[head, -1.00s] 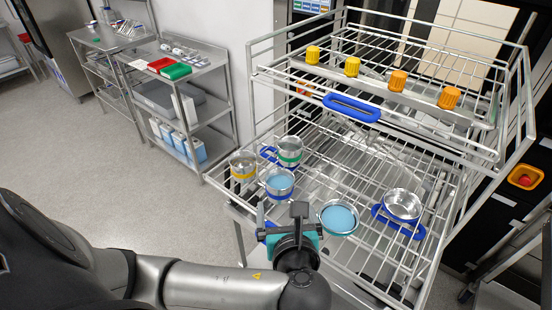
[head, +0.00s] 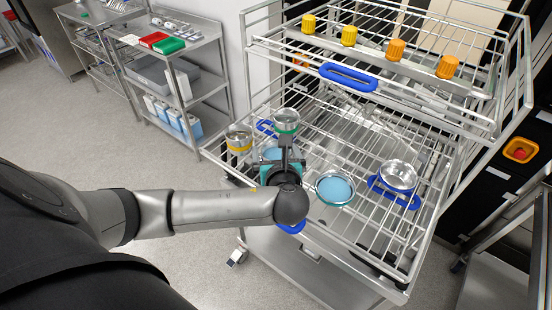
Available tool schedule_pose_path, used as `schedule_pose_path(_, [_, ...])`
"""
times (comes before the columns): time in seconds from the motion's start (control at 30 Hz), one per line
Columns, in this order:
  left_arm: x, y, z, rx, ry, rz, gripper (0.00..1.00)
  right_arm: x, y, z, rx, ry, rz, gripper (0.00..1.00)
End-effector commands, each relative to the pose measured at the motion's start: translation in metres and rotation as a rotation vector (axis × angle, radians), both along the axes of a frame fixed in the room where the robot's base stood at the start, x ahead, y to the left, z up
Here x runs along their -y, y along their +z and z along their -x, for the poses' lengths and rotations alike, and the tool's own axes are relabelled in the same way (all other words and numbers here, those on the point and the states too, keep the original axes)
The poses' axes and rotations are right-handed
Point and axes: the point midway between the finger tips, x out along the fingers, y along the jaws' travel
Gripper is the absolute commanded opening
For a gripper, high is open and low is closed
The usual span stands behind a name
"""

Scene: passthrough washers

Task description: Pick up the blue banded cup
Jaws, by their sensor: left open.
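The blue banded cup (head: 271,154) stands on the pull-out wire rack, with light blue inside it. My left gripper (head: 274,160) is open at the cup and covers much of it, including most of its band. I cannot tell whether the fingers touch the cup. My right gripper is not in view.
A green banded cup (head: 286,120) stands just behind and a yellow banded cup (head: 239,141) to the left. A bowl with light blue inside (head: 334,188) is close on the right, and a steel bowl (head: 398,176) farther right.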

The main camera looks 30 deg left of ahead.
Motion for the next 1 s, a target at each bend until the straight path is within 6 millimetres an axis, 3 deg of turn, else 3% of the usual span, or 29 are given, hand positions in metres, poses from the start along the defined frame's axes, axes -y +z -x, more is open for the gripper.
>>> schedule_pose_path(0.2, [-0.015,-0.009,-0.020,-0.001,0.000,-0.002,1.00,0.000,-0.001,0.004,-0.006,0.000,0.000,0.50])
schedule_pose_path(0.53, [-0.018,-0.011,-0.023,-0.001,0.000,0.000,1.00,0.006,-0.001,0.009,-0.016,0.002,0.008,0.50])
schedule_pose_path(1.0, [-0.018,-0.011,-0.023,-0.002,-0.001,-0.001,0.47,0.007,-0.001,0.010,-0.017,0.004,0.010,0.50])
